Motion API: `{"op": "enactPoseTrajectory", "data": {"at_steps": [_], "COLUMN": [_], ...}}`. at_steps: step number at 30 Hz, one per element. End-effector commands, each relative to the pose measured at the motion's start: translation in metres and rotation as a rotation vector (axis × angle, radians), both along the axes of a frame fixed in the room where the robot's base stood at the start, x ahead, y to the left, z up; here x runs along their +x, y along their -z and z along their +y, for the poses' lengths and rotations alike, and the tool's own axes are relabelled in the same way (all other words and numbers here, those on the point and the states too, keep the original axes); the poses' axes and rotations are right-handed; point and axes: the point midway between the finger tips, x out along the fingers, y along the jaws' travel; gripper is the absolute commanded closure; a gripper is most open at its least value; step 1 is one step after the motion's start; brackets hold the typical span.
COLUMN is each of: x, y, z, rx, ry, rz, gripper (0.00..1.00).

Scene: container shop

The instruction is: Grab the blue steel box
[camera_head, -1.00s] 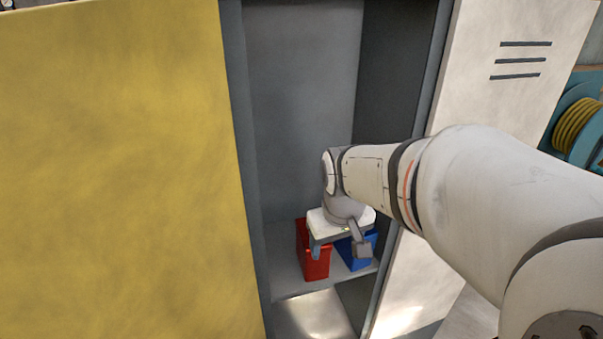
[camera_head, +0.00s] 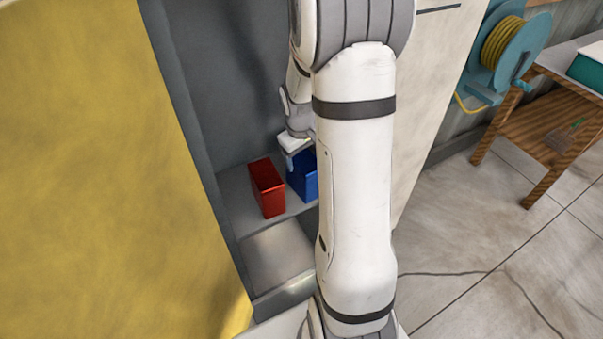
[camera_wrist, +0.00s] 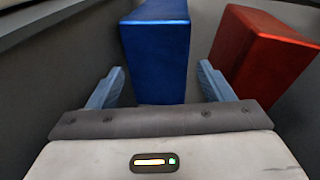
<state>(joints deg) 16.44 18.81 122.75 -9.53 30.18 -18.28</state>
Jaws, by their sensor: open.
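The blue steel box (camera_head: 304,178) stands upright on the locker shelf, its right side hidden behind my arm in the head view. In the wrist view the blue box (camera_wrist: 157,55) is straight ahead of my gripper (camera_wrist: 160,88). The gripper is open, with one finger to the left of the box and one to its right. The box's near lower end shows in the gap between the fingers. In the head view my gripper (camera_head: 291,158) is at the top of the blue box, mostly covered by my arm.
A red box (camera_head: 267,188) stands on the same shelf to the left of the blue one; in the wrist view the red box (camera_wrist: 262,55) is close to the right finger. The locker's dark side wall (camera_head: 192,120) and the yellow door (camera_head: 90,170) bound the left.

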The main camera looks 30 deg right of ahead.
Motion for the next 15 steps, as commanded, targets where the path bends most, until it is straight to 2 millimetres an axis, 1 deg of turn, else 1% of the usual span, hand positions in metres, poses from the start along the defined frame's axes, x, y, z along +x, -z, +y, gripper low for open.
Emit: {"op": "enactPoseTrajectory", "data": {"at_steps": [3,6,9,15], "x": [0.002,0.003,0.003,0.004], "y": [0.016,0.026,0.030,0.030], "z": [-0.002,-0.003,-0.004,-0.004], "rx": [0.001,0.001,0.001,0.001], "ry": [0.001,0.000,0.000,0.001], "rz": [0.004,0.003,0.001,0.000], "gripper": [0.26,0.26,0.26,0.26]}}
